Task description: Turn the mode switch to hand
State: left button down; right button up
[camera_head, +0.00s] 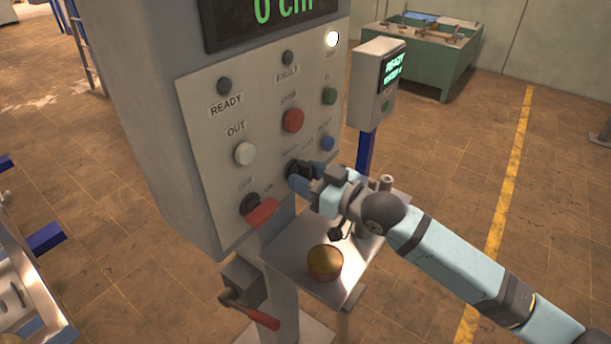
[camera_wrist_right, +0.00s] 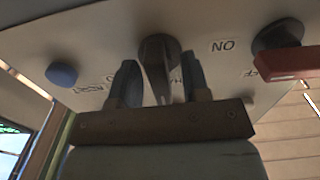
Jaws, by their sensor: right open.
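The mode switch is a dark rotary knob (camera_wrist_right: 157,50) on the panel. In the head view its dark edge (camera_head: 290,168) shows below the red button, mostly hidden by my right gripper. My right gripper (camera_head: 302,172) is at the panel from the right. In the wrist view my right gripper (camera_wrist_right: 160,85) is open, with one finger on each side of the knob's grip. Gaps show between the fingers and the grip; I cannot tell whether either touches. The labels around the knob are partly covered, so its setting cannot be read. My left gripper is not in view.
The grey control panel (camera_head: 213,150) also carries a red-handled OFF/ON switch (camera_head: 262,213), a white button (camera_head: 244,153), a red button (camera_head: 293,120), a green button (camera_head: 329,96) and a blue button (camera_head: 327,143). Below is a metal shelf (camera_head: 290,247) with a brass-coloured round object (camera_head: 325,262).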

jog(key=b+v, duration=0.1)
jog(key=v, duration=1.2)
jog(key=shift+d, duration=0.25)
jog(key=shift+s+f, duration=0.1)
jog(key=shift+s, duration=0.1)
